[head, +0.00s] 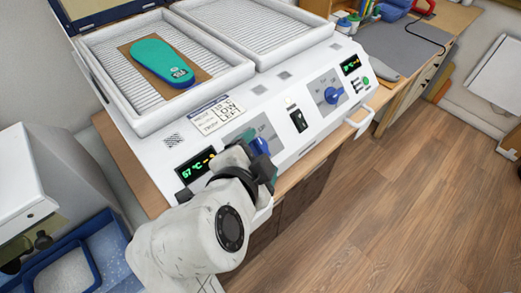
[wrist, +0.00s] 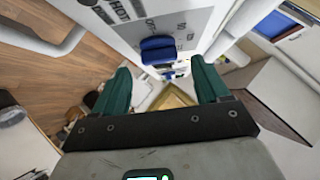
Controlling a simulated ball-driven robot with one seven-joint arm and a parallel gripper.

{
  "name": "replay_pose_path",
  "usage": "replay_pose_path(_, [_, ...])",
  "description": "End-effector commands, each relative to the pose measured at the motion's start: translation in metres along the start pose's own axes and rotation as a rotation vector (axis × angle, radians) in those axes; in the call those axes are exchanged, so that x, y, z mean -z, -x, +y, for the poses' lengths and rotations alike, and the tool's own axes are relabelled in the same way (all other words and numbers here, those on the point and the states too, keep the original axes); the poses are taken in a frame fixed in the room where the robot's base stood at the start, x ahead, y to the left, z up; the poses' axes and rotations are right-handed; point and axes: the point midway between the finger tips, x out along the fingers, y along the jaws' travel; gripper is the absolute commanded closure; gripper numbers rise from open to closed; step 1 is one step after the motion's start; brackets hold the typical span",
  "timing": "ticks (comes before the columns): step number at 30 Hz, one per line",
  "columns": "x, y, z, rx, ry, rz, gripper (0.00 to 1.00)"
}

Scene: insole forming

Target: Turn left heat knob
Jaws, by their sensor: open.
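The left heat knob (head: 261,146) is blue and sits on a grey plate on the white machine's sloped front panel. My gripper (head: 268,166) is just in front of it, and my arm covers part of the panel below. In the wrist view, the knob (wrist: 158,48) shows as a blue bar lying across the picture, beyond the gap between my two green fingers. My gripper (wrist: 160,76) is open and empty there, with the fingers spread to either side. Whether a finger touches the knob cannot be told. A green display (head: 194,170) left of the knob reads about 57 °C.
The right blue knob (head: 333,95) and a black switch (head: 298,121) are farther right on the panel. A white handle rail (head: 360,122) juts from the front. A teal insole (head: 160,62) lies on a brown board in the left tray. Open wood floor (head: 390,210) lies right.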

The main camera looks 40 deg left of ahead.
Motion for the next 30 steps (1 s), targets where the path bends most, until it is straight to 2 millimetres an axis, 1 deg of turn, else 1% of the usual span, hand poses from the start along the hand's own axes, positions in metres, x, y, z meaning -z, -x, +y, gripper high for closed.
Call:
replay_pose_path(1, [-0.002,0.009,0.001,0.005,-0.001,-0.002,0.26])
replay_pose_path(6, [-0.002,0.043,0.000,0.005,-0.001,-0.002,0.26])
replay_pose_path(9, [-0.001,0.059,0.000,0.005,-0.002,-0.002,0.26])
replay_pose_path(12, [-0.001,0.071,-0.001,0.004,0.000,-0.001,0.26])
replay_pose_path(15, [-0.001,0.079,0.000,0.002,-0.001,-0.001,0.26])
replay_pose_path(18, [0.000,0.082,0.000,0.000,-0.001,0.000,0.26])
replay_pose_path(30, [0.000,0.082,0.000,0.000,-0.001,-0.001,0.26])
